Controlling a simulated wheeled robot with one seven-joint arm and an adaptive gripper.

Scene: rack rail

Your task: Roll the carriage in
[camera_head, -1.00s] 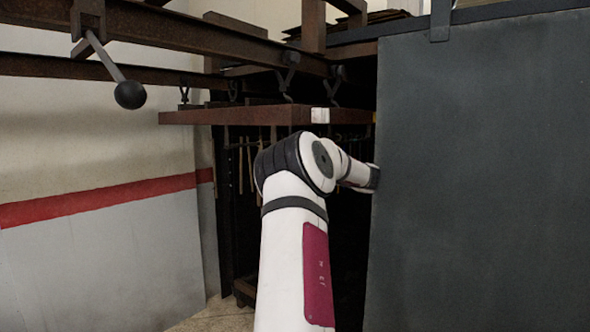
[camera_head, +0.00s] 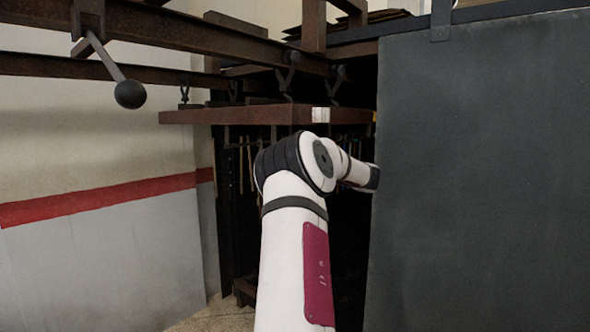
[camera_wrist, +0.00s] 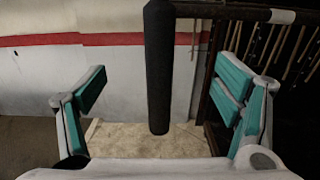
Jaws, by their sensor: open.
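The likely carriage is a rust-brown beam (camera_head: 235,116) hanging under the overhead rails, with a white band near its near corner. In the wrist view a dark bar with a white band (camera_wrist: 283,16) crosses the top right. A dark, round-ended upright handle (camera_wrist: 158,75) hangs at its left end. My gripper (camera_wrist: 162,72) is open, with teal-padded fingers either side of the handle. The handle lies between them in the picture; whether it is at their depth I cannot tell. In the head view my gripper is hidden behind the grey panel.
A large grey panel (camera_head: 480,170) fills the right of the head view, close to my arm. Rusty rails (camera_head: 215,38) run overhead. A ball-ended lever (camera_head: 130,94) hangs at left. Tools hang in the dark rack behind. The floor by the striped wall (camera_head: 100,260) looks clear.

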